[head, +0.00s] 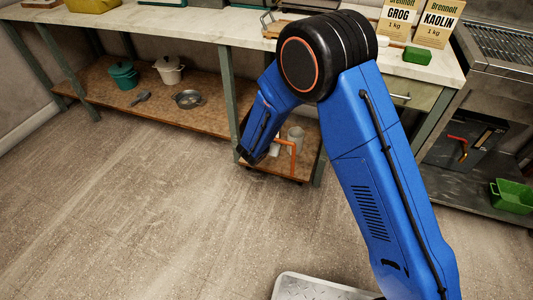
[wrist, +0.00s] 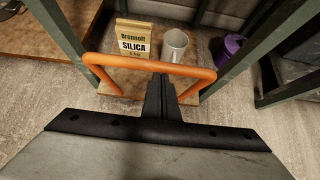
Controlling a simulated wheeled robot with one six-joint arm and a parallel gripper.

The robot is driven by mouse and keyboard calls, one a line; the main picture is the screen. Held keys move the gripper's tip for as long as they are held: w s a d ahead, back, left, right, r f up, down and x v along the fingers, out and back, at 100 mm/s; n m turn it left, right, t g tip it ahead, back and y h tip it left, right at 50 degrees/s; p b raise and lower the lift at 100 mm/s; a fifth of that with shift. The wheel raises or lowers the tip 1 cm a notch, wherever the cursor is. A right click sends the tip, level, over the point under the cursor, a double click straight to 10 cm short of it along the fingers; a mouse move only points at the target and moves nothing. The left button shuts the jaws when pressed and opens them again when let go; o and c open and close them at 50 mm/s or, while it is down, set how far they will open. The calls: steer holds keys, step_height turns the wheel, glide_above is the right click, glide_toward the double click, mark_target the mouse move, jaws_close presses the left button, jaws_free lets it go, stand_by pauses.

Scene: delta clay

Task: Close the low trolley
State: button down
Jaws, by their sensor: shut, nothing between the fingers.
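The low trolley (head: 309,160) is a low brown deck with an orange handle (head: 284,142), beneath the right part of the workbench. In the wrist view the orange handle (wrist: 150,65) crosses the middle. On the deck stand a Silica bag (wrist: 133,40) and a pale grey cup (wrist: 175,45). My gripper (wrist: 160,80) is shut and empty, its tips by the middle of the handle bar. I cannot tell whether they touch it. In the head view my arm hides part of the trolley, and my gripper (head: 246,155) is at its left front.
The workbench (head: 200,25) has green legs beside the trolley. Its lower shelf (head: 115,92) holds a teal pot, a white pot and a pan. A purple container (wrist: 228,47) stands right of the trolley. The floor (head: 130,200) in front is clear.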

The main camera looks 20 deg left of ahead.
steer(key=w, duration=1)
steer(key=shift+w+d+r, duration=0.15)
steer(key=shift+w+d, duration=0.2)
steer(key=shift+d, duration=0.1)
steer(key=shift+w+r, duration=0.1)
